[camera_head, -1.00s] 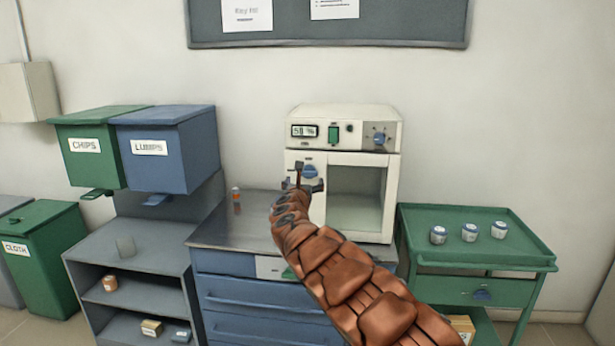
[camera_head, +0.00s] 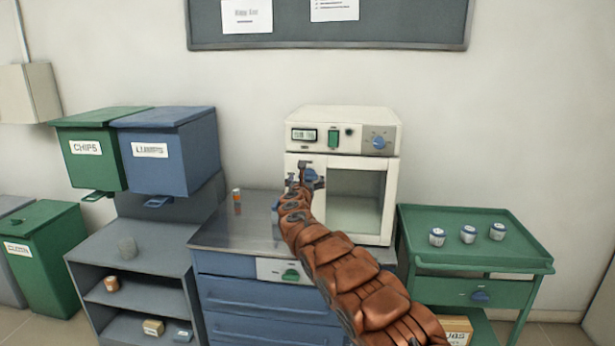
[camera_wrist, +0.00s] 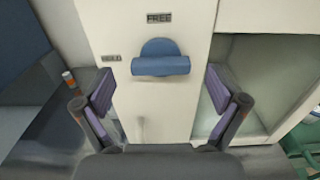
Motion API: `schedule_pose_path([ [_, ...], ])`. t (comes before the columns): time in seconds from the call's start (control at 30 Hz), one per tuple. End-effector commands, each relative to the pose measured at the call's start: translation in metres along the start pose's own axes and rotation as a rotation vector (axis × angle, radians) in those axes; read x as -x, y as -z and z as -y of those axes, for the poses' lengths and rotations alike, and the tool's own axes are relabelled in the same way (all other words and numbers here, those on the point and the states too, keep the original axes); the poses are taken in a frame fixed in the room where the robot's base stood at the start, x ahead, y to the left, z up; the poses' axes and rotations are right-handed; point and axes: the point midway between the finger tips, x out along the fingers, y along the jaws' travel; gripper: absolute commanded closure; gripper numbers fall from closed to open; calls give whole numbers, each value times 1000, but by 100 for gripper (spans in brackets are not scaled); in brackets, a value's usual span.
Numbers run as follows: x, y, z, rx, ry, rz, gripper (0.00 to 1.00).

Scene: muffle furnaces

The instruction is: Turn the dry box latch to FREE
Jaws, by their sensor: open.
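The dry box (camera_head: 300,138) is the white cabinet with a glass-fronted chamber on the blue drawer unit. Its blue latch (camera_wrist: 160,62) is on the panel left of the window; it has a round base and a bar handle lying level in the wrist view. A FREE label (camera_wrist: 159,18) is above it and a HELD label (camera_wrist: 111,58) to its left. My gripper (camera_wrist: 160,88) is open and empty, its two fingers spread to either side of the latch, not visibly touching it. In the head view my gripper (camera_head: 304,178) partly covers the latch.
A green trolley (camera_head: 470,262) with several jars is on the right. Blue and green bins (camera_head: 165,160) hang at left.

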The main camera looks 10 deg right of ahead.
Motion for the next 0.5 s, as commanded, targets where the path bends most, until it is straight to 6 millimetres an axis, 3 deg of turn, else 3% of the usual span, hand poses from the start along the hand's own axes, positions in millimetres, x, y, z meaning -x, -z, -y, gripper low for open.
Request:
schedule_pose_path([
  [0.5,-21,1,0,1,0,-2,4],
])
